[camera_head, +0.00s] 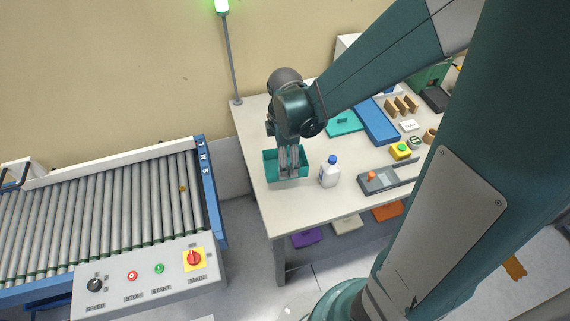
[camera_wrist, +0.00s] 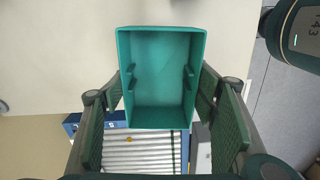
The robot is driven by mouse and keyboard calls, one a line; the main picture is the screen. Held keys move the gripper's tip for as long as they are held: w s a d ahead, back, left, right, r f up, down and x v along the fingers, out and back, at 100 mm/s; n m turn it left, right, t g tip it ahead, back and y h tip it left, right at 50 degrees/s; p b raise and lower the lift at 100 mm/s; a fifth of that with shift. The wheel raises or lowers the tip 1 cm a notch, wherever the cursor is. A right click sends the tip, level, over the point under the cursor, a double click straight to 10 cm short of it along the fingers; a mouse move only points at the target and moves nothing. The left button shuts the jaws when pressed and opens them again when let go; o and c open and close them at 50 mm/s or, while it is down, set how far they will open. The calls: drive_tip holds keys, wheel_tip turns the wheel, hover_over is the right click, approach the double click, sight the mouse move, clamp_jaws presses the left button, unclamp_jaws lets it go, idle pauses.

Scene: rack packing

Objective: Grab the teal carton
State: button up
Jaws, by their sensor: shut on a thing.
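The teal carton (camera_head: 270,168) is an open-topped box near the left side of the table in the head view. My gripper (camera_head: 289,166) points down at it and partly covers it. In the wrist view, the carton (camera_wrist: 160,80) fills the space between my two fingers, with its empty inside facing the camera. The fingers are shut on it, one at each side. I cannot tell whether its base touches the table.
A white bottle with a blue cap (camera_head: 330,172) stands just right of the carton. A grey device with an orange knob (camera_head: 378,181) and a blue tray (camera_head: 377,122) are farther right. The roller conveyor (camera_head: 110,215) is left, across a gap.

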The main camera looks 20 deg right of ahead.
drive_tip(key=shift+r, duration=1.9)
